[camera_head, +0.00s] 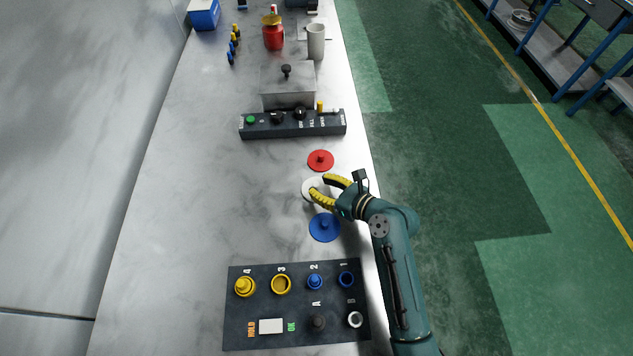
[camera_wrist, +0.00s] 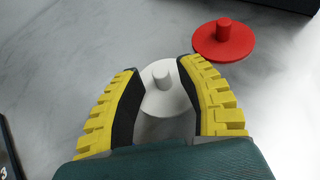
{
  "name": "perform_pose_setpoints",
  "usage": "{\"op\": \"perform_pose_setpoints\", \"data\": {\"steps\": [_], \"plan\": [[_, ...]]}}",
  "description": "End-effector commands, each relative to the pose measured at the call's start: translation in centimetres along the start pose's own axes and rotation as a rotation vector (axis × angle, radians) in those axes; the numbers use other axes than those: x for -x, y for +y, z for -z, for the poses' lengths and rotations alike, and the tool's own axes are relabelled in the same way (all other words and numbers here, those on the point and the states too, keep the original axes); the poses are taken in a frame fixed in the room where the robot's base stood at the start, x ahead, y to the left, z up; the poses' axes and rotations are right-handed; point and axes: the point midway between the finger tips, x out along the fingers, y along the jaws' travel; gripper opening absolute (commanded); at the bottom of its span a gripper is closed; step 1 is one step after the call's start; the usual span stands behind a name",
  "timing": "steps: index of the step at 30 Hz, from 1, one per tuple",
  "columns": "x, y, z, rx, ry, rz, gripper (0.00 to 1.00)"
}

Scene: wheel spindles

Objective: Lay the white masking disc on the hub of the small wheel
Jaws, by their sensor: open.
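The white masking disc (camera_head: 306,188) lies flat on the marble bench, partly covered by my fingers in the head view. In the wrist view the white disc (camera_wrist: 166,104) has a short upright knob and sits between my yellow fingers. My gripper (camera_head: 318,185) is open around the knob; in the wrist view a gap shows on each side of the knob between the fingers of my gripper (camera_wrist: 159,68). A dark board (camera_head: 237,310) with numbered and lettered round fittings lies at the near end. I cannot tell which fitting is the small wheel.
A red disc (camera_head: 320,160) lies just beyond the white one and a blue disc (camera_head: 324,228) just nearer. Farther back are a dark control box (camera_head: 270,131), a grey metal block (camera_head: 287,88), a red container (camera_head: 273,38) and a pale cup (camera_head: 316,42). The bench's left side is clear.

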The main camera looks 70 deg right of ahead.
Motion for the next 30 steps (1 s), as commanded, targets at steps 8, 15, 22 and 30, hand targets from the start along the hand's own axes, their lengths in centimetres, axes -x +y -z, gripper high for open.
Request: {"op": "perform_pose_setpoints", "data": {"steps": [8,15,22,30], "plan": [[7.2,-0.1,-0.3,-0.001,0.000,0.005,0.37],[9.8,-0.1,-0.2,0.002,-0.001,0.001,0.37],[9.9,0.0,-0.1,0.002,-0.001,-0.001,0.37],[6.0,3.9,-9.2,0.707,-0.060,-0.042,0.37]]}}
